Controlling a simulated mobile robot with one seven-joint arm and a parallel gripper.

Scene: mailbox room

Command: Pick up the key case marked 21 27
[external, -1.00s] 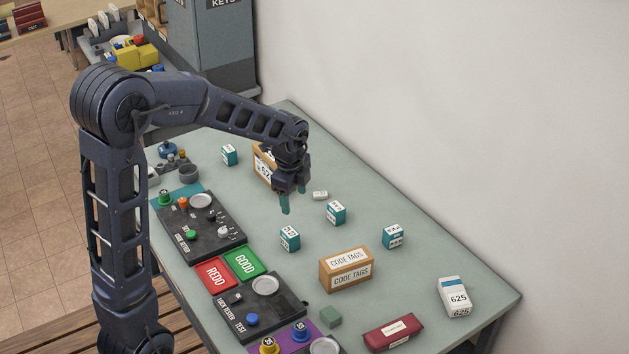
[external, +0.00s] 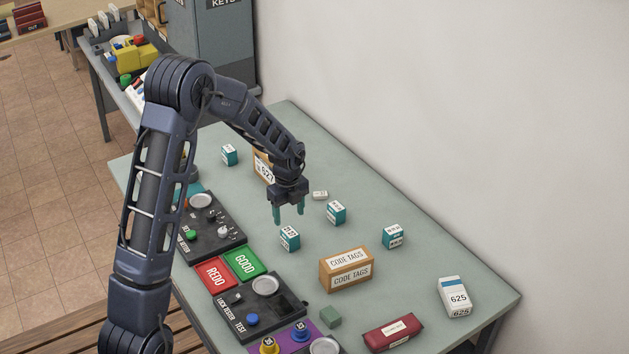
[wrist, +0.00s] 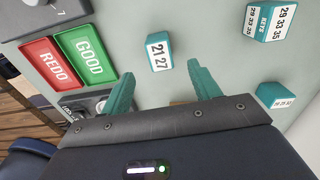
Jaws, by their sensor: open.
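The key case marked 21 27 (wrist: 158,51) is a small teal and white block lying on the grey-green table, just beyond my fingertips in the wrist view. In the external view the same case (external: 289,239) stands to the right of the green GOOD pad; its marking is too small to read there. My gripper (external: 289,216) points down close above it, with its two teal fingers apart and nothing between them. In the wrist view the spread fingers of my gripper (wrist: 161,73) lie to either side of the case's line, short of it.
Other teal-and-white cases stand nearby, one marked 29 33 35 (wrist: 270,22) and another to the right (external: 393,237). A CODE TAGS box (external: 346,269) is in front. The GOOD pad (external: 243,261) and REDO pad (external: 215,274) lie left. The right back table is clear.

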